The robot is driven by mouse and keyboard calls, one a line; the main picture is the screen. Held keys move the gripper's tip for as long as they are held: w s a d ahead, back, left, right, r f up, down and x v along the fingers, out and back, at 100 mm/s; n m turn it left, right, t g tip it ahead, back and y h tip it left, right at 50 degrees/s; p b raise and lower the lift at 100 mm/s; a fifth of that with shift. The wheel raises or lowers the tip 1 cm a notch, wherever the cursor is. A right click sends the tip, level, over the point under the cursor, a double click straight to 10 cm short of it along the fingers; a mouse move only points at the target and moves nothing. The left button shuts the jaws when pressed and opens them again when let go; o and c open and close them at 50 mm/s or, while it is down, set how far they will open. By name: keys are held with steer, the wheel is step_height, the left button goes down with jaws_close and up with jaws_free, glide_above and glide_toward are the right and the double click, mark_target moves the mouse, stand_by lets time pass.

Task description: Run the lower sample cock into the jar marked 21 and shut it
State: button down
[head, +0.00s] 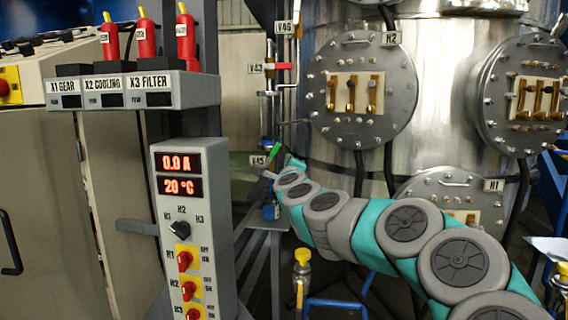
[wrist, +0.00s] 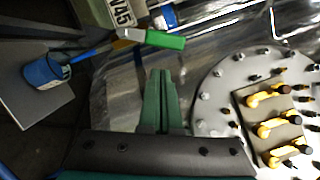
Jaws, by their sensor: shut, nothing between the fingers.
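The lower sample cock, labelled V45 (head: 258,160), has a bright green lever (head: 275,150). In the wrist view the lever (wrist: 165,40) lies beyond my fingertips, with a gap between. A blue jar (head: 270,211) stands below the cock; it also shows in the wrist view (wrist: 45,72). No number can be read on it. A thin blue streak runs from the cock to the jar's mouth; I cannot tell for sure whether it is liquid or a tube. My gripper (wrist: 160,76) is shut and empty; its fingers are not clear in the head view.
The jar stands on a grey stand (wrist: 38,105). The steel vessel with bolted flanges (head: 358,90) is close to my arm on the right. A red-handled valve V43 (head: 277,66) is above the cock. The control panel (head: 190,235) stands to the left.

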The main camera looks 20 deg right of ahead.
steer(key=d+f+v, duration=0.1)
steer(key=v, duration=0.9)
steer(key=shift+s+b, duration=0.3)
steer(key=shift+s, duration=0.05)
steer(key=c, duration=1.6)
jaws_free()
stand_by(0.7)
